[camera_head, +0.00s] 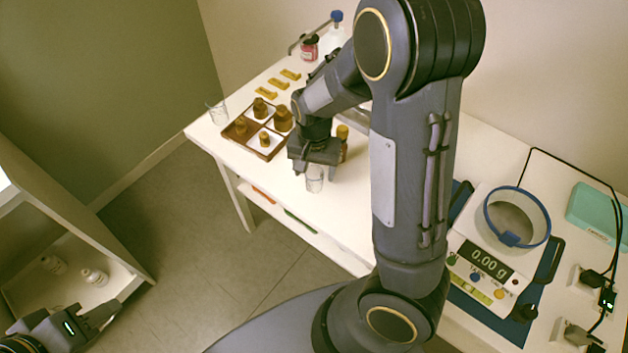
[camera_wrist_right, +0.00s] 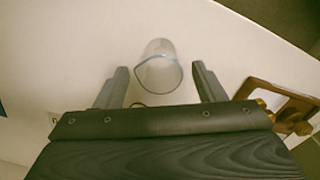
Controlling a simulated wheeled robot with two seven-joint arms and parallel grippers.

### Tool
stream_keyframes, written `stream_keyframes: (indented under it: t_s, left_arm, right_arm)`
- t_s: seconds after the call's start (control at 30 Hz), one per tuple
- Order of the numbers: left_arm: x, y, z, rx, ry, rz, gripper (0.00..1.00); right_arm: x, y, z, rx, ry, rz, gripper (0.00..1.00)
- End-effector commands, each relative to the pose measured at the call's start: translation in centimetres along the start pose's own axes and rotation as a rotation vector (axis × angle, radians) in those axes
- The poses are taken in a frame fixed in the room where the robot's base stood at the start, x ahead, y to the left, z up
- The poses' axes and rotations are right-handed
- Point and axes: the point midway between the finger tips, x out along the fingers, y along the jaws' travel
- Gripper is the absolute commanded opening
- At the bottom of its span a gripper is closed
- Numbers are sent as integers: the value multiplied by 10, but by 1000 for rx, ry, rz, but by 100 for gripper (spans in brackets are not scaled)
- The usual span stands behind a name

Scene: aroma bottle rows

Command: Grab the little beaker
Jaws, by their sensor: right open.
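A small clear glass beaker (camera_head: 315,181) stands on the white table near its front edge, just below my right gripper (camera_head: 314,162). In the right wrist view the beaker (camera_wrist_right: 157,70) shows between the two fingers of my right gripper (camera_wrist_right: 159,72), with a gap on each side. My right gripper is open and holds nothing. Another clear glass vessel (camera_head: 217,113) stands at the table's far left corner. My left gripper (camera_head: 108,312) is at the lower left, away from the table, by a white shelf; its jaw gap is unclear.
A wooden tray (camera_head: 240,151) with several brown bottles lies left of my right gripper. A brown bottle (camera_head: 342,142) stands close on its right. A scale (camera_head: 480,262) reading 0.00 g with a round blue-rimmed dish stands at the right. My right arm covers the table's middle.

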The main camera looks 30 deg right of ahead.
Motion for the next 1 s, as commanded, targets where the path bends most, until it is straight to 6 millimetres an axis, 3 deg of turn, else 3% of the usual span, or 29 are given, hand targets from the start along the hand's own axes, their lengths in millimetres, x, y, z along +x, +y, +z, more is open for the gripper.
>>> stream_keyframes:
  t_s: [0.13, 0.4, 0.77, 1.0]
  left_arm:
    - [3, -1, 1, 0, 0, 0, 36]
    - [3, -1, 1, 0, 0, 0, 36]
    - [3, -1, 1, 0, 0, 0, 36]
    - [3, -1, 1, 0, 0, 0, 36]
  right_arm:
    - [18, 0, 0, 1, -1, 1, 63]
    - [20, 0, 0, -1, 0, -1, 63]
    - [20, 0, 0, 0, 0, -1, 17]
    - [20, 0, 0, 0, 0, -1, 16]
